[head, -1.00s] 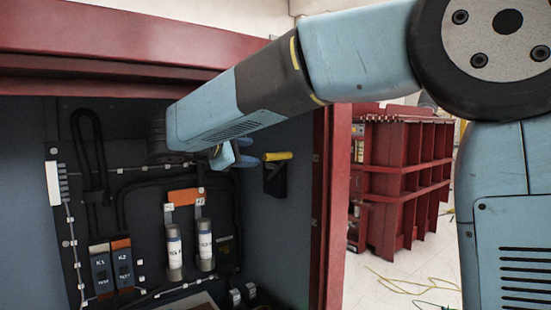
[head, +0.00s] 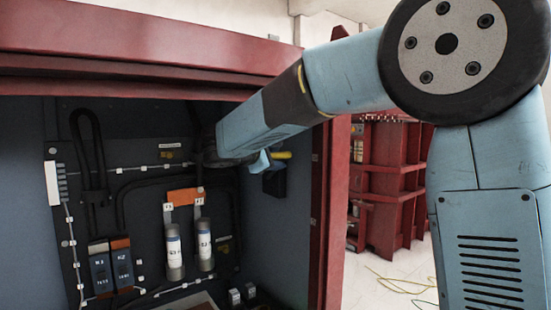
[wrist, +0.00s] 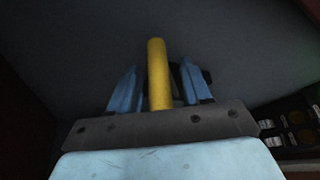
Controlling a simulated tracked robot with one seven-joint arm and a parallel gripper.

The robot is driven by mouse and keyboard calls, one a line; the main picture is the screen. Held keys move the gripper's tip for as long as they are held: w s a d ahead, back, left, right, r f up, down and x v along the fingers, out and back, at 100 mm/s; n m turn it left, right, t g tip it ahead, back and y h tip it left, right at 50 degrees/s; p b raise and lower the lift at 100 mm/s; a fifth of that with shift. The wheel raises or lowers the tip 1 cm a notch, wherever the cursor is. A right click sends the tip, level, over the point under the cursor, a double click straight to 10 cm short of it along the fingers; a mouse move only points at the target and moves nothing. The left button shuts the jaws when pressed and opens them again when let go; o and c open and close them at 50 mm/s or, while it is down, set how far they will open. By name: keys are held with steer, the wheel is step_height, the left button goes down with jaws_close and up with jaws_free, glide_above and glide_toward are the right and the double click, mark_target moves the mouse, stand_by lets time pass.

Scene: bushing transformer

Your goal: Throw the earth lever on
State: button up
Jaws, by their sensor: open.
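The earth lever shows as a yellow handle (head: 284,155) on a black mount (head: 275,183) on the cabinet's right inner wall. In the wrist view the yellow handle (wrist: 158,75) stands upright in the picture between the two blue fingers. My gripper (wrist: 158,88) is open, with a finger on each side of the handle and a visible gap at both sides. In the head view my gripper (head: 264,161) is at the handle's left end and partly covers it. The handle's base is partly hidden by the gripper in the wrist view.
The cabinet's back panel carries two white-labelled cylinders (head: 174,250), an orange block (head: 184,196), two switch units (head: 123,263) and black cables. The red door frame (head: 331,215) stands close to the right of the lever. Red ribbed equipment (head: 390,185) stands outside.

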steer(key=shift+c, duration=0.4)
jaws_close()
